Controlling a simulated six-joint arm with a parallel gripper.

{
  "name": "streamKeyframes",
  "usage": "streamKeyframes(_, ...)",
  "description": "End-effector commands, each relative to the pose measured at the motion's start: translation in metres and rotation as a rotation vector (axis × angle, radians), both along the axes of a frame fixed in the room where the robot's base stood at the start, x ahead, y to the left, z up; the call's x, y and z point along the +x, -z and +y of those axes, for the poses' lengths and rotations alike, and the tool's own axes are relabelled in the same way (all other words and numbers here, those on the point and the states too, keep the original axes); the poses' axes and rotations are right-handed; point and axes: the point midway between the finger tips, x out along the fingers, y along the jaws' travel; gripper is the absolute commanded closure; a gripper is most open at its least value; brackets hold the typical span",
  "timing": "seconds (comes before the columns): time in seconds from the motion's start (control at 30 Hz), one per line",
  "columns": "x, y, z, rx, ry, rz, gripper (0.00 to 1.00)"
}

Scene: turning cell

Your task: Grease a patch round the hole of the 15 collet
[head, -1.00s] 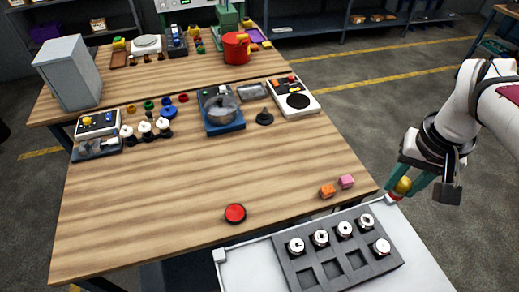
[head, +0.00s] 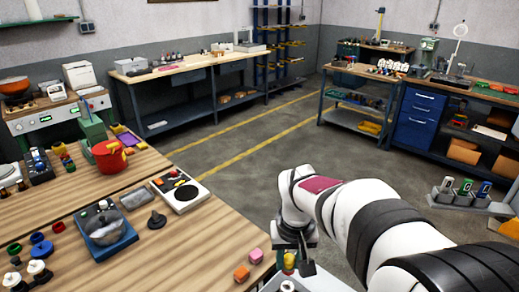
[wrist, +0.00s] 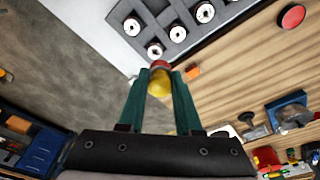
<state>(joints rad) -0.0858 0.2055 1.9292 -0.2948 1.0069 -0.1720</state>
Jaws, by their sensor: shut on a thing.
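My gripper (wrist: 160,95) is shut on a yellow, rounded tool with a red end (wrist: 160,83), which points toward the tray. In the head view the gripper (head: 289,262) shows low at the bottom, with the yellow tool between its green fingers. In the wrist view a grey tray (wrist: 203,37) holds several pale round collets with dark holes, such as one collet (wrist: 155,50) just beyond the tool's end and another (wrist: 178,34) beside it. I cannot read which is the 15 collet. The tool looks apart from the collets.
An orange block (head: 241,273) and a pink block (head: 256,256) lie on the wooden table left of the gripper. A red disc (wrist: 292,16) lies on the wood. A blue-based device with a pan (head: 104,234) stands farther left.

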Motion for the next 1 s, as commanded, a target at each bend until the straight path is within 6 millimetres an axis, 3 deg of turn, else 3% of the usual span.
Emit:
streamKeyframes(0.1, 0.005, 0.041, 0.015, 0.003, 0.0, 0.005, 1.0)
streamKeyframes(0.2, 0.007, 0.058, 0.022, 0.007, 0.003, 0.0, 1.0)
streamKeyframes(0.47, 0.007, 0.071, 0.023, 0.007, 0.005, -0.002, 1.0)
streamKeyframes(1.0, 0.007, 0.118, 0.022, 0.007, 0.004, -0.002, 1.0)
